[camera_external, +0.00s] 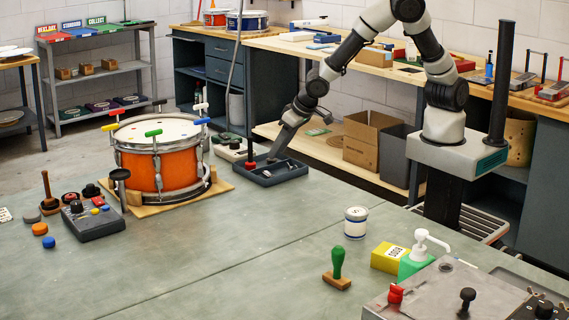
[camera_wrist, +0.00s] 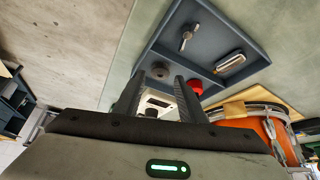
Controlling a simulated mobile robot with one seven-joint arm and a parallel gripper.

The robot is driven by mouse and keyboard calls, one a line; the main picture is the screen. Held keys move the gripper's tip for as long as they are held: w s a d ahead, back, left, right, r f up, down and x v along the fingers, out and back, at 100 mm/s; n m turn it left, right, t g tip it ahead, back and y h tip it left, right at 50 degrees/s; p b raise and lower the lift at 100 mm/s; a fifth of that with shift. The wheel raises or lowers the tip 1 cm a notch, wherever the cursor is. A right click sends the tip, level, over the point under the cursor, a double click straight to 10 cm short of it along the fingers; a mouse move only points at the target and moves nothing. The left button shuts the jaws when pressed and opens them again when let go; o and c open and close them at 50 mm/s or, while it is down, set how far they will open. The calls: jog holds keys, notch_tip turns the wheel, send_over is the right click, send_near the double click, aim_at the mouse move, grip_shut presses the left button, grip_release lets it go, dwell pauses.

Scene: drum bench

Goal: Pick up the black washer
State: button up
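The black washer (camera_wrist: 158,71) appears in the wrist view as a small dark round piece in the near corner of a dark blue-grey tray (camera_wrist: 150,45). My gripper (camera_wrist: 159,77) is open, and the washer shows between its two fingertips. I cannot tell how far above the washer the tips are. In the external view my gripper (camera_external: 276,155) points down over the tray (camera_external: 282,179), and the washer cannot be made out there. Nothing is visibly held.
An orange drum (camera_external: 160,165) stands left of the tray. Open bench (camera_external: 200,245) lies in front.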

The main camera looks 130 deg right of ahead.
jog(key=x, duration=0.2)
jog(key=shift+d+f, duration=0.15)
jog(key=shift+f, duration=0.25)
jog(key=c, duration=0.8)
